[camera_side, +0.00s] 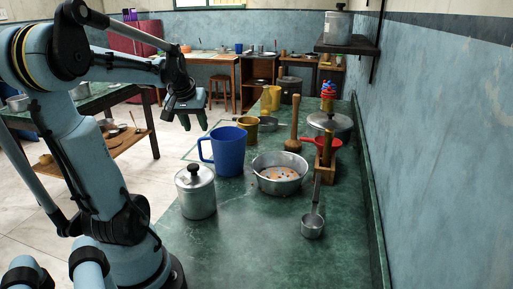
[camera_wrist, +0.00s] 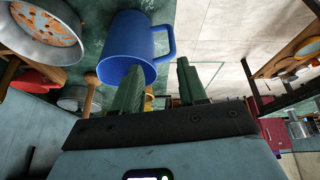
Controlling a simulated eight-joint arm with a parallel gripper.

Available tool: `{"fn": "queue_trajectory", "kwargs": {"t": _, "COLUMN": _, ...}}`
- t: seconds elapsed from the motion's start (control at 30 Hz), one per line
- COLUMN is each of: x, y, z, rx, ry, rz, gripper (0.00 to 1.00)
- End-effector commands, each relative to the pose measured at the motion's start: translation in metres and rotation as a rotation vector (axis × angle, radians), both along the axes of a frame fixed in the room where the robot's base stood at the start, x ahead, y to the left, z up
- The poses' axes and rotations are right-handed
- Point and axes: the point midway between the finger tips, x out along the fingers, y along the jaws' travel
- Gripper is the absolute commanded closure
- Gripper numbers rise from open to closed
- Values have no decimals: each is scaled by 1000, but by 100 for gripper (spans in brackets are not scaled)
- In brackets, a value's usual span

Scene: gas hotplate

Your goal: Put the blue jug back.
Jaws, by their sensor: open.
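The blue jug (camera_side: 228,152) stands upright on the green counter (camera_side: 255,235), near its left edge, between a lidded metal canister and a metal pan. Its handle points left, past the counter edge. My gripper (camera_side: 186,118) is above and to the left of the jug, apart from it, with its fingers pointing down. In the wrist view the jug (camera_wrist: 126,44) shows beyond the fingers with its handle to the right. My gripper (camera_wrist: 160,84) is open there, with nothing between its fingers.
The lidded canister (camera_side: 196,192) and the pan with bits in it (camera_side: 280,176) stand close to the jug. A wooden stand (camera_side: 325,165) holds a ladle (camera_side: 313,222). Yellow-brown vessels (camera_side: 250,128) stand behind. The front of the counter is clear.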

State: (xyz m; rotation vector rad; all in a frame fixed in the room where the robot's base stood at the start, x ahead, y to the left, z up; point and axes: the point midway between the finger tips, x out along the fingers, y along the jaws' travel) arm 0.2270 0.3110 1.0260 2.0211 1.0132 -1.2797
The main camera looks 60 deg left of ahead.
Motion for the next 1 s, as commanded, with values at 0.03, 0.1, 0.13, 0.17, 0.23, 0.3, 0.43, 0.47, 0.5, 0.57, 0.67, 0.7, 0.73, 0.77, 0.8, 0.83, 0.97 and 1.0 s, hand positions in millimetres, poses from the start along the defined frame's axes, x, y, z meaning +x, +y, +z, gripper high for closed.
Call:
{"fn": "queue_trajectory", "kwargs": {"t": 0.03, "x": 12, "y": -17, "z": 0, "rx": 7, "ry": -4, "rz": -51, "gripper": 58}}
{"fn": "queue_trajectory", "kwargs": {"t": 0.1, "x": 29, "y": -44, "z": -1, "rx": 22, "ry": -12, "rz": -134, "gripper": 58}}
{"fn": "queue_trajectory", "kwargs": {"t": 0.13, "x": 36, "y": -59, "z": -1, "rx": 31, "ry": -17, "rz": -177, "gripper": 58}}
{"fn": "queue_trajectory", "kwargs": {"t": 0.17, "x": 44, "y": -74, "z": -2, "rx": 39, "ry": -22, "rz": -223, "gripper": 58}}
{"fn": "queue_trajectory", "kwargs": {"t": 0.23, "x": 58, "y": -111, "z": -5, "rx": 58, "ry": -37, "rz": -330, "gripper": 58}}
{"fn": "queue_trajectory", "kwargs": {"t": 0.3, "x": 67, "y": -147, "z": -8, "rx": 75, "ry": -53, "rz": -436, "gripper": 58}}
{"fn": "queue_trajectory", "kwargs": {"t": 0.43, "x": 75, "y": -212, "z": -17, "rx": 104, "ry": -88, "rz": -629, "gripper": 58}}
{"fn": "queue_trajectory", "kwargs": {"t": 0.47, "x": 74, "y": -225, "z": -19, "rx": 109, "ry": -97, "rz": -671, "gripper": 58}}
{"fn": "queue_trajectory", "kwargs": {"t": 0.5, "x": 74, "y": -242, "z": -22, "rx": 116, "ry": -108, "rz": -723, "gripper": 58}}
{"fn": "queue_trajectory", "kwargs": {"t": 0.57, "x": 72, "y": -264, "z": -26, "rx": 123, "ry": -125, "rz": -792, "gripper": 58}}
{"fn": "queue_trajectory", "kwargs": {"t": 0.67, "x": 67, "y": -290, "z": -31, "rx": 132, "ry": -147, "rz": -881, "gripper": 58}}
{"fn": "queue_trajectory", "kwargs": {"t": 0.7, "x": 66, "y": -298, "z": -33, "rx": 135, "ry": -152, "rz": -905, "gripper": 58}}
{"fn": "queue_trajectory", "kwargs": {"t": 0.73, "x": 65, "y": -302, "z": -34, "rx": 136, "ry": -156, "rz": -920, "gripper": 58}}
{"fn": "queue_trajectory", "kwargs": {"t": 0.77, "x": 64, "y": -305, "z": -35, "rx": 137, "ry": -160, "rz": -932, "gripper": 58}}
{"fn": "queue_trajectory", "kwargs": {"t": 0.8, "x": 63, "y": -308, "z": -36, "rx": 138, "ry": -162, "rz": -943, "gripper": 58}}
{"fn": "queue_trajectory", "kwargs": {"t": 0.83, "x": 63, "y": -310, "z": -36, "rx": 139, "ry": -164, "rz": -948, "gripper": 58}}
{"fn": "queue_trajectory", "kwargs": {"t": 0.97, "x": 62, "y": -312, "z": -36, "rx": 140, "ry": -166, "rz": -954, "gripper": 58}}
{"fn": "queue_trajectory", "kwargs": {"t": 1.0, "x": 62, "y": -311, "z": -36, "rx": 140, "ry": -166, "rz": -953, "gripper": 58}}
